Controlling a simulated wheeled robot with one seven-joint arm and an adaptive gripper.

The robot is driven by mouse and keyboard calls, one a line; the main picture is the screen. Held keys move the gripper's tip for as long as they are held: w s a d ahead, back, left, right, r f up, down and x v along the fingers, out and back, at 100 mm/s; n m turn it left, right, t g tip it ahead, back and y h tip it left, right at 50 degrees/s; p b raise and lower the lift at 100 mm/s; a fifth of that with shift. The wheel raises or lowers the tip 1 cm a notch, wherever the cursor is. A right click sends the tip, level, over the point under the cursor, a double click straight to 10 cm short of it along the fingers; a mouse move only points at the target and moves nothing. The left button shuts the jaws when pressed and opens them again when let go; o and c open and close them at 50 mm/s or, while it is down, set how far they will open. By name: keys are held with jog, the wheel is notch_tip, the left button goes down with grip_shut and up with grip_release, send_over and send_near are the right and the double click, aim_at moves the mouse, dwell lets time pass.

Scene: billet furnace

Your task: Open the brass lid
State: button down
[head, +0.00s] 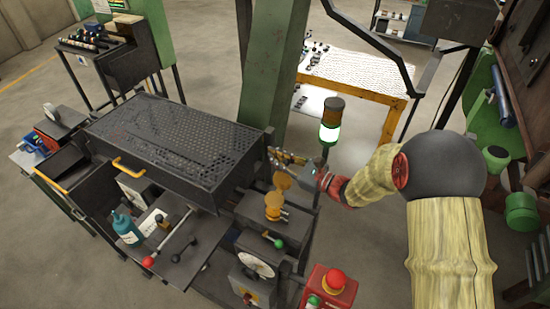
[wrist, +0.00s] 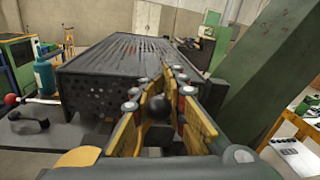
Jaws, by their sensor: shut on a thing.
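Two brass round pieces show in the head view, an upper brass disc (head: 282,180) and a lower brass cup-like piece (head: 273,205), at the right end of the dark bench. I cannot tell which one is the lid, or whether it is raised. My gripper (head: 278,156) is just above and behind the upper disc, beside the bench's right corner. In the wrist view, my gripper (wrist: 156,110) has its yellow fingers closed around a black ball knob (wrist: 158,107). What the knob is fixed to is hidden. A brass rounded edge (wrist: 78,157) shows at the lower left there.
The perforated dark bench top (head: 175,135) lies left of my gripper. A green post (head: 275,70) stands close behind it, and a lit signal lamp (head: 331,120) to its right. A red button box (head: 328,287) and a dial (head: 257,264) are in front.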

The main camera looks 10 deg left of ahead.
jog(key=shift+s+a+r+n+b, duration=0.15)
jog(key=shift+s+n+b, duration=0.4)
jog(key=shift+b, duration=0.25)
jog(key=shift+s+a+r+n+b, duration=0.15)
jog(key=shift+s+n+b, duration=0.35)
jog(key=shift+b, duration=0.3)
jog(key=shift+w, duration=0.1)
jog(key=c, duration=1.8)
grip_release()
jog(key=shift+d, duration=0.1)
jog(key=v, duration=1.1)
jog(key=shift+s+d+f, duration=0.15)
jog(key=shift+s+d, duration=0.1)
jog(key=shift+d, duration=0.1)
